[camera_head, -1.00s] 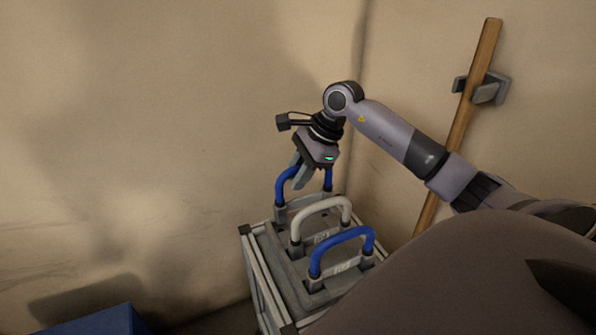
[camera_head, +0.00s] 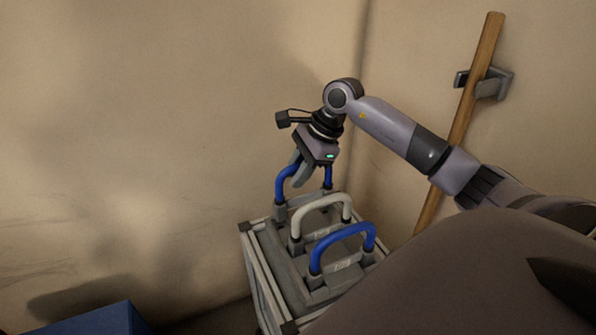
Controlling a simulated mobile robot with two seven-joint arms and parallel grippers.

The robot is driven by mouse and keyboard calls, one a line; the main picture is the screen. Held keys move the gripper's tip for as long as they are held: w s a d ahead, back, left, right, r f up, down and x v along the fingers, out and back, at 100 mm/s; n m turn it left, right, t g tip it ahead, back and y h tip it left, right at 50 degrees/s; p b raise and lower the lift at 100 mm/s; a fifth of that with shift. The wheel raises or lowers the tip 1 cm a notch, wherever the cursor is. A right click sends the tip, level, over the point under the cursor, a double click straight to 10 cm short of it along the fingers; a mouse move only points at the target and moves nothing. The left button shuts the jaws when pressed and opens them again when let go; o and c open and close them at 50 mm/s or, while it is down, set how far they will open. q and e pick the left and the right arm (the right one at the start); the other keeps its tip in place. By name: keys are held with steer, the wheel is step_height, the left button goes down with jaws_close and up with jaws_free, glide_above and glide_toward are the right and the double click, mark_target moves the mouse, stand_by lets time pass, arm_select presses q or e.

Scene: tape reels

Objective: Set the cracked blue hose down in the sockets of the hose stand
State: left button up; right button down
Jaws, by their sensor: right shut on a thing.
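The hose stand (camera_head: 262,270) is a grey framed stand with a socketed top at the lower middle. My right gripper (camera_head: 299,178) is shut on the top of the rear blue hose (camera_head: 281,187), an upright arch over the back of the stand. Its ends are at or just above the rear sockets; I cannot tell whether they are fully seated. I cannot make out a crack on it. A white hose (camera_head: 318,204) arches in the middle row, and another blue hose (camera_head: 340,235) arches in front. My left gripper is not in view.
A wooden pole (camera_head: 466,115) leans in a wall bracket (camera_head: 491,85) at the right. A blue box (camera_head: 95,321) is at the lower left. Beige walls meet in a corner close behind the stand.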

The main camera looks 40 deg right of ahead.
steer(key=shift+f, duration=0.15)
steer(key=shift+f+b, duration=0.35)
steer(key=shift+b, duration=0.1)
steer(key=shift+f+b, duration=0.8)
steer(key=shift+f, duration=0.1)
stand_by(0.5)
steer(key=c, duration=0.9)
jaws_free()
